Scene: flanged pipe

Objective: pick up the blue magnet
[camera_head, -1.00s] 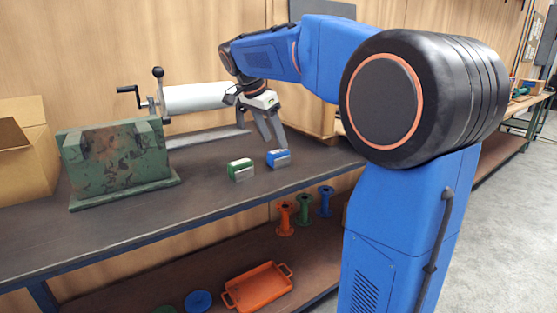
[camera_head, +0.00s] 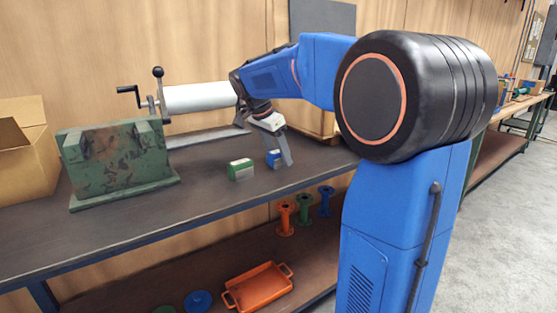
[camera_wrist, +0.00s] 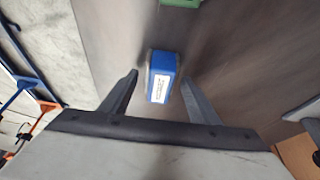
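The blue magnet (camera_head: 273,158) stands on the dark workbench near its front edge, partly hidden by a finger of my gripper in the head view. In the wrist view the blue magnet (camera_wrist: 161,78) has a white label and lies between my fingertips. My gripper (camera_wrist: 160,82) is open, with a finger on each side of the magnet and a gap visible on both sides. In the head view my gripper (camera_head: 281,155) reaches down to the magnet from above.
A green magnet (camera_head: 241,170) stands just left of the blue one, and its edge shows in the wrist view (camera_wrist: 181,2). A green block stand (camera_head: 115,160) and a white pipe (camera_head: 200,97) are farther left. A cardboard box (camera_head: 25,160) is at the far left.

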